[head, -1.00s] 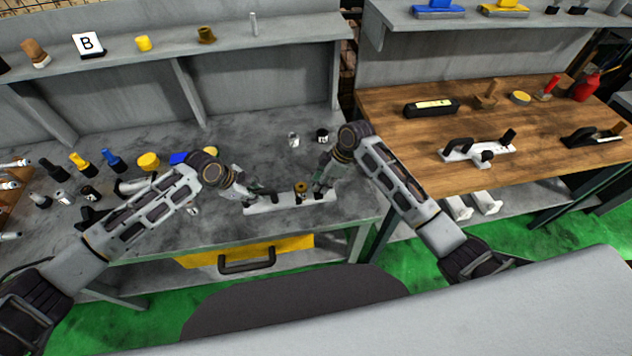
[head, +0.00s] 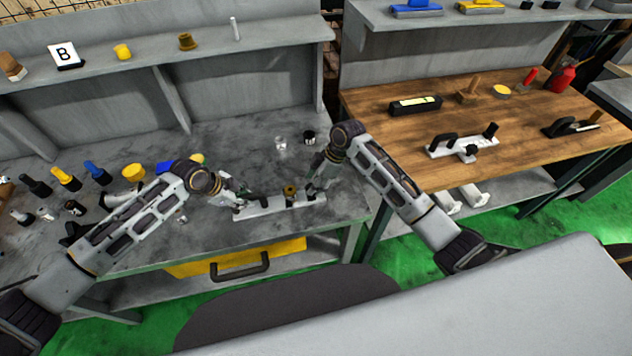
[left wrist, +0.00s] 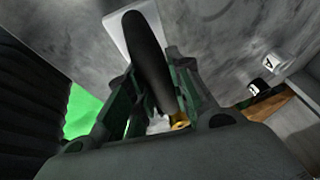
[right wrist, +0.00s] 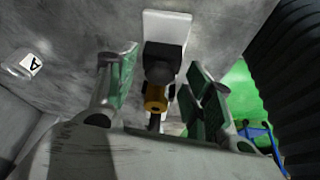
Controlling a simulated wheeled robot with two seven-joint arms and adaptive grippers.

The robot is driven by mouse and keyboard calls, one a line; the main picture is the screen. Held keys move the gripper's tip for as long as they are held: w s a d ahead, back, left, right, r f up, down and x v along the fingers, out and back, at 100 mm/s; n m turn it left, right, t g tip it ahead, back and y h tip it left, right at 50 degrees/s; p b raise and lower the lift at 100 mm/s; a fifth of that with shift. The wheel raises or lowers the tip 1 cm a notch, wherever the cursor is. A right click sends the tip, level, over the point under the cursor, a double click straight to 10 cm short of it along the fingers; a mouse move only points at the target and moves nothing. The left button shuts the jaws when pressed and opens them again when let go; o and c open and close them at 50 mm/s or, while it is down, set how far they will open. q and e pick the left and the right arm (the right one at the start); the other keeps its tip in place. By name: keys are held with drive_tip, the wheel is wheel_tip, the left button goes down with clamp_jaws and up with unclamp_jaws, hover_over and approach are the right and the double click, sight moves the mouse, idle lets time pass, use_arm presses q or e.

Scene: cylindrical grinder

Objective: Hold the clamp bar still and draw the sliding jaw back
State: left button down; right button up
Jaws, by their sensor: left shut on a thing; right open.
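The clamp bar (head: 262,210) is a long white bar lying on the grey bench. A black handle (left wrist: 146,50) rises from it at the left end, and a brass piece (head: 290,189) stands near its middle. My left gripper (head: 238,204) is shut on the black handle, which lies between its fingers in the left wrist view. My right gripper (head: 314,189) is open over the right end of the bar. In the right wrist view a black block with a round dark knob (right wrist: 160,72), seemingly the sliding jaw, sits between its spread fingers, with the brass piece just below.
Several coloured bottles and caps (head: 65,178) crowd the bench's left. A wooden table (head: 400,130) with tools adjoins on the right. A yellow drawer (head: 205,264) is below the front edge.

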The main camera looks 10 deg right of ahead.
drive_tip(key=shift+r, duration=0.1)
drive_tip(key=v, duration=1.1)
drive_tip(key=shift+d+r, duration=0.25)
drive_tip(key=shift+r, duration=0.1)
use_arm(q)
drive_tip(key=c, duration=1.2)
unclamp_jaws()
drive_tip(key=shift+a+r, duration=0.1)
drive_tip(key=shift+r, duration=0.05)
drive_tip(key=shift+v, duration=5.85)
use_arm(e)
drive_tip(key=shift+s, duration=0.1)
